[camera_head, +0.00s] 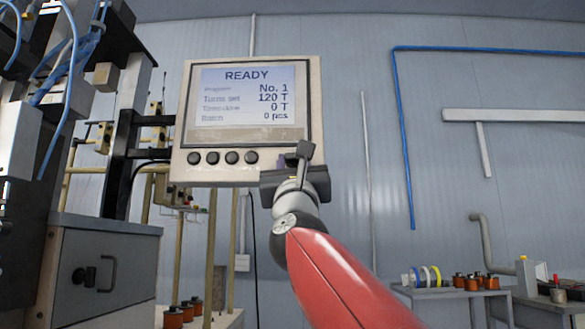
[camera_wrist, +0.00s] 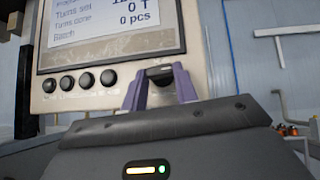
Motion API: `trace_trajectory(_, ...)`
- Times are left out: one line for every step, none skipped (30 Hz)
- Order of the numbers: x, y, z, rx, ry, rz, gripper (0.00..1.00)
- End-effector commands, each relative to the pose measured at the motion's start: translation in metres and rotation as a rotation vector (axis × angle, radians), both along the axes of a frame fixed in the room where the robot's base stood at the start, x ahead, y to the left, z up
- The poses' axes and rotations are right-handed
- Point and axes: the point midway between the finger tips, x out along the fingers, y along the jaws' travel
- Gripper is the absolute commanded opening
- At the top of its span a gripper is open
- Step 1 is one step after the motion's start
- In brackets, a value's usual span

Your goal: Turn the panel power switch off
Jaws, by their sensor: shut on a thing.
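The panel (camera_head: 180,165) has a screen reading READY, with No. 1, 120 T, 0 T and 0 pcs. Its power switch (camera_wrist: 160,72) is a small black knob at the lower right of the panel face, right of the row of black buttons. In the wrist view my gripper (camera_wrist: 159,85) has its two purple fingers shut on the switch, one on each side. I cannot tell the switch's setting.
Several round black buttons (camera_head: 232,157) sit in a row below the screen (camera_head: 247,95), left of my gripper. A grey cabinet (camera_head: 105,265) and machine parts stand at the left. A bench (camera_head: 440,293) with spools is at the far right. The wall behind is mostly bare.

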Motion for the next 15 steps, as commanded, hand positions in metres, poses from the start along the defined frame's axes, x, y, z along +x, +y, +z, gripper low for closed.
trace_trajectory(-0.0001,-0.0023,-0.0031,-0.028,-0.001,-0.002,0.06)
trace_trajectory(0.0,-0.0027,-0.003,-0.046,-0.001,-0.003,0.06)
trace_trajectory(0.0001,-0.0031,-0.0029,-0.068,0.001,-0.003,0.06)
trace_trajectory(0.0002,-0.0036,-0.0027,-0.086,0.002,-0.003,0.06)
trace_trajectory(0.0003,-0.0038,-0.0026,-0.104,0.002,-0.003,0.06)
trace_trajectory(0.0002,-0.004,-0.0023,-0.124,0.003,-0.003,0.06)
trace_trajectory(0.0001,-0.0046,-0.002,-0.141,0.003,-0.004,0.06)
trace_trajectory(0.0003,-0.0047,-0.002,-0.158,0.004,-0.003,0.06)
trace_trajectory(0.0,-0.0055,-0.0013,-0.177,0.005,-0.004,0.06)
trace_trajectory(0.0001,-0.0056,-0.0011,-0.191,0.005,-0.004,0.06)
trace_trajectory(0.0004,-0.006,-0.001,-0.204,0.007,-0.004,0.06)
trace_trajectory(0.0004,-0.0067,-0.0005,-0.22,0.007,-0.005,0.06)
trace_trajectory(0.0006,-0.0067,-0.0005,-0.231,0.008,-0.003,0.06)
trace_trajectory(0.001,-0.0069,-0.0006,-0.242,0.009,-0.004,0.06)
trace_trajectory(0.001,-0.0074,-0.0003,-0.255,0.009,-0.004,0.06)
